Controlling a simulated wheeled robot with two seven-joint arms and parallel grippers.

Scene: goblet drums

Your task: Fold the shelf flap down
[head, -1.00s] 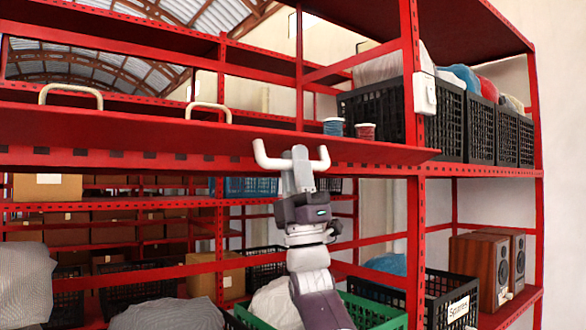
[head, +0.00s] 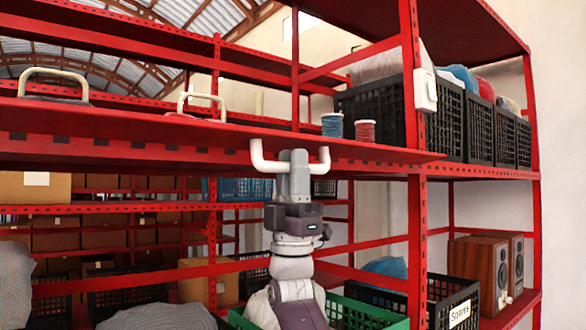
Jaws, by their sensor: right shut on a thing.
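The shelf flap (head: 110,120) is a long red panel along the front of the middle shelf. It looks close to level, and its right end sticks out past the upright post. My right gripper (head: 293,165) comes up from below and is shut on a white U-shaped handle (head: 258,160) under the flap's front edge. The gripper's fingers hide the middle of the handle. The flap's hinge line is hard to make out. My left gripper is not in view.
Two flat tools with cream handles (head: 202,96) and blue and red spools (head: 365,131) stand on the level behind the flap's edge. Black crates (head: 376,110) stand to the right. Below are a green crate (head: 362,314), a black crate labelled Spares (head: 452,292) and wooden speakers (head: 476,270).

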